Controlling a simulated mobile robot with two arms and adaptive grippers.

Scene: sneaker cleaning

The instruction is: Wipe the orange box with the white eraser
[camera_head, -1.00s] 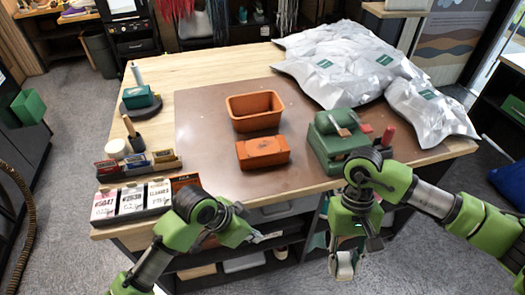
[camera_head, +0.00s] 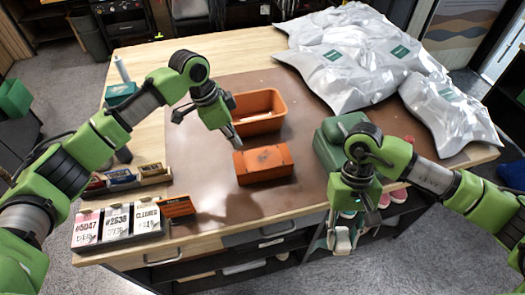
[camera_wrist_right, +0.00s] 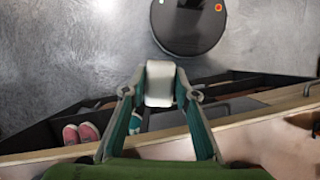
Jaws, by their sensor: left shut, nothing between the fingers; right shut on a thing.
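An orange box (camera_head: 263,165) with a closed, smudged top lies on the brown mat (camera_head: 300,190). Behind it stands an open orange bin (camera_head: 262,103), partly hidden by my left arm. My left gripper (camera_head: 238,143) is shut and empty, pointing down by the back left edge of the closed box; I cannot tell whether it touches. My right gripper (camera_head: 343,240) is shut on the white eraser (camera_wrist_right: 160,84) and holds it in front of the table edge, away from the boxes. The eraser also shows in the head view (camera_head: 342,245).
A green device (camera_head: 330,140) stands right of the boxes, behind my right arm. Silver bags (camera_head: 345,65) fill the back right. Label cards (camera_head: 117,222) and a small rack (camera_head: 125,180) stand at left. Pink shoes (camera_wrist_right: 80,133) sit below the table. Bare mat lies in front of the box.

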